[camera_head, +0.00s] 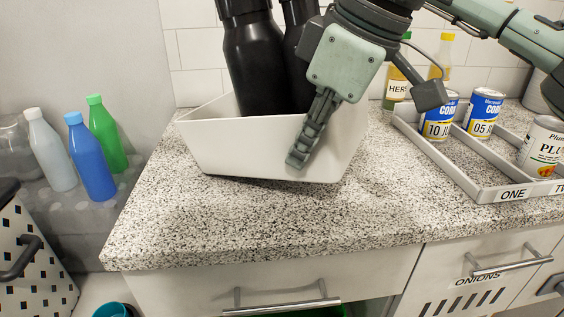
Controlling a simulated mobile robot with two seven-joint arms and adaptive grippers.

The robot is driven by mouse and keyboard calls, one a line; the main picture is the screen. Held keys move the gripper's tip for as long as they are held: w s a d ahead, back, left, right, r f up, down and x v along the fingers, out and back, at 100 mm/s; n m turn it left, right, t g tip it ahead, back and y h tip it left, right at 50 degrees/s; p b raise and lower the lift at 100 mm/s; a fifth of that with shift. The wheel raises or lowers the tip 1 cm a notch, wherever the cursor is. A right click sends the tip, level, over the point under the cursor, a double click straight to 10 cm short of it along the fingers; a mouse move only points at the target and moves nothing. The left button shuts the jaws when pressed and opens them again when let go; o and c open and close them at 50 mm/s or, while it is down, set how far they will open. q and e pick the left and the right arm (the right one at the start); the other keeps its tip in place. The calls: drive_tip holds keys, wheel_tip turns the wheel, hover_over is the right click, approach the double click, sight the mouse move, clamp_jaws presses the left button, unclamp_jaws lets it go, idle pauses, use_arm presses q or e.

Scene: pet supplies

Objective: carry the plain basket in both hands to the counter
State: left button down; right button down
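The plain basket (225,147) is white, with sloping walls and no pattern. It appears to rest on the speckled counter (270,225), near the tiled wall. Two tall black bottles (255,65) stand in it. The gripper looks open; whether the finger touches the wall I cannot tell. The gripper hides part of the basket's rim.
A grey tray (437,158) with labelled cans stands on the counter at the right. Green (107,138), blue (90,160) and white bottles (50,150) stand left of the counter, above a dotted bin (35,285). The counter's front is clear.

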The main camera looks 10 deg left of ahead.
use_arm(q)
drive_tip(key=shift+w, duration=0.35)
use_arm(e)
drive_tip(key=shift+s+a+r, duration=0.1)
drive_tip(key=shift+s+a, duration=0.2)
drive_tip(key=shift+s, duration=0.05)
use_arm(q)
drive_tip(key=shift+f, duration=0.1)
use_arm(e)
drive_tip(key=c, duration=2.1)
unclamp_jaws()
use_arm(q)
drive_tip(key=c, duration=2.1)
unclamp_jaws()
use_arm(e)
drive_tip(key=o, duration=0.3)
drive_tip(key=shift+d, duration=0.1)
use_arm(q)
drive_tip(key=o, duration=0.7)
drive_tip(key=shift+s, duration=0.2)
drive_tip(key=shift+c, duration=0.2)
use_arm(e)
drive_tip(key=shift+o, duration=0.4)
drive_tip(key=shift+w+d, duration=0.1)
drive_tip(key=r, duration=0.7)
drive_tip(key=shift+w+d+r, duration=0.1)
drive_tip(key=shift+w+d, duration=0.05)
drive_tip(key=shift+w, duration=0.25)
use_arm(q)
drive_tip(key=v, duration=1.2)
